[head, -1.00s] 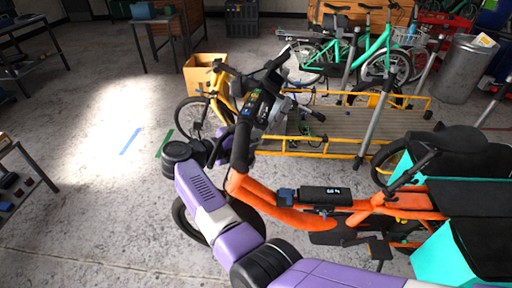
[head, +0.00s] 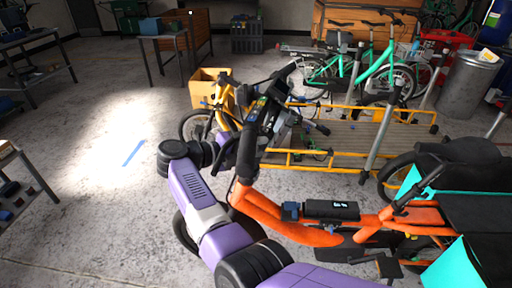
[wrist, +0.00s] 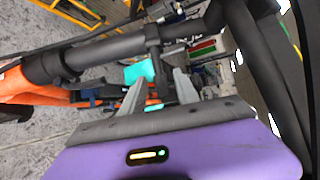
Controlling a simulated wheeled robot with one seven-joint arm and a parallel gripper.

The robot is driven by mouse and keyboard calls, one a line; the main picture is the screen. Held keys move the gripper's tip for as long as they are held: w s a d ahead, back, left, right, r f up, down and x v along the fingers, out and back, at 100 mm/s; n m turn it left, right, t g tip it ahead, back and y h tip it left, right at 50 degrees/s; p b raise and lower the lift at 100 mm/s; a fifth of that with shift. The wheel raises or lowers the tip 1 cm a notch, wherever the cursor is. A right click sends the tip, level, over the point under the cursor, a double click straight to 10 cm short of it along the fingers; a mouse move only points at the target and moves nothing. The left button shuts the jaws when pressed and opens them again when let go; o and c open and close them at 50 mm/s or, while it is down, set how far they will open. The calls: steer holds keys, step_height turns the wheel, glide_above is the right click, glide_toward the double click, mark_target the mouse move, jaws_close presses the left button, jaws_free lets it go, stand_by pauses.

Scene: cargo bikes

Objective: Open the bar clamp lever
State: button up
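The orange cargo bike (head: 290,231) stands at the centre right in the head view, with its dark handlebar (head: 246,155) turned towards my arm. My gripper is mostly hidden behind the handlebar there. In the wrist view my gripper (wrist: 158,82) is open, its two grey fingers apart. A dark upright piece (wrist: 158,72) hangs from the dark bar (wrist: 105,50) and shows between the fingers; it may be the clamp lever, but I cannot tell for sure. I cannot tell whether either finger touches it.
A yellow cargo bike with a flat bed (head: 340,140) stands close behind the orange one. A cardboard box (head: 207,86), a teal bike (head: 365,65) and a metal bin (head: 465,85) are farther back.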

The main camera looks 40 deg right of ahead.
steer(key=shift+r, duration=0.1)
steer(key=b+v, duration=0.1)
steer(key=v, duration=0.6)
steer(key=shift+a+b, duration=0.3)
steer(key=shift+a, duration=0.05)
